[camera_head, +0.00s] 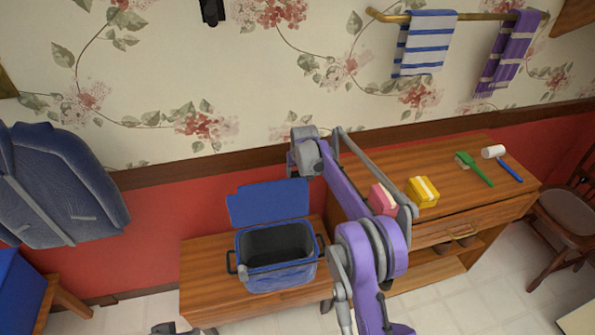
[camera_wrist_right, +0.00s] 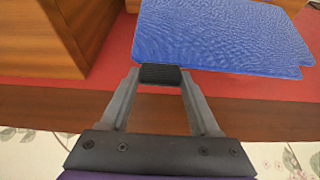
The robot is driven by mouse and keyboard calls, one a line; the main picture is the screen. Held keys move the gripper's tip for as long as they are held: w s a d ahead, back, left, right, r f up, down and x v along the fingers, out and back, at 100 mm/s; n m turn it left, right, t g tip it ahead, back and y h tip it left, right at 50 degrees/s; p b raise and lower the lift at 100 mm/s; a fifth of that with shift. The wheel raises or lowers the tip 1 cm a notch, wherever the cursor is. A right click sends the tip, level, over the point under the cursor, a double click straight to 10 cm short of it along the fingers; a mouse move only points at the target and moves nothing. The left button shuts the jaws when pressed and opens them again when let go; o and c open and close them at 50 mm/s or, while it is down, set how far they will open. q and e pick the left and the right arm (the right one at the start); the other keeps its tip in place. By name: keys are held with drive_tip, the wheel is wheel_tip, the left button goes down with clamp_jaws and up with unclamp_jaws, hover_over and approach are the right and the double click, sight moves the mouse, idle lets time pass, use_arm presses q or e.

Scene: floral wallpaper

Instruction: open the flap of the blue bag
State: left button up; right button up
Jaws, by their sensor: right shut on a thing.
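The blue bag (camera_head: 277,278) stands upright on a low wooden bench with its mouth open and its dark inside showing. Its blue flap (camera_head: 265,204) stands raised behind the mouth; it also fills the top of the right wrist view (camera_wrist_right: 225,35). My right gripper (camera_wrist_right: 160,77) is shut on a small black tab at the flap's edge. In the head view my purple right arm passes right of the bag, and the fingertips are hard to make out. A grey piece of my left gripper (camera_head: 180,329) shows at the bottom edge, too cut off to read its jaws.
The wooden bench (camera_head: 205,270) has free room left of the bag. A higher cabinet on the right carries a pink block (camera_head: 382,199), a yellow block (camera_head: 422,191), a green brush (camera_head: 474,168) and a mallet (camera_head: 500,160). A blue jacket (camera_head: 60,190) hangs at left.

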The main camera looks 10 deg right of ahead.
drive_tip(key=o, duration=0.8)
drive_tip(key=shift+c, duration=0.2)
drive_tip(key=shift+r, duration=0.1)
drive_tip(key=v, duration=1)
drive_tip(key=shift+r, duration=0.35)
drive_tip(key=shift+s, duration=0.15)
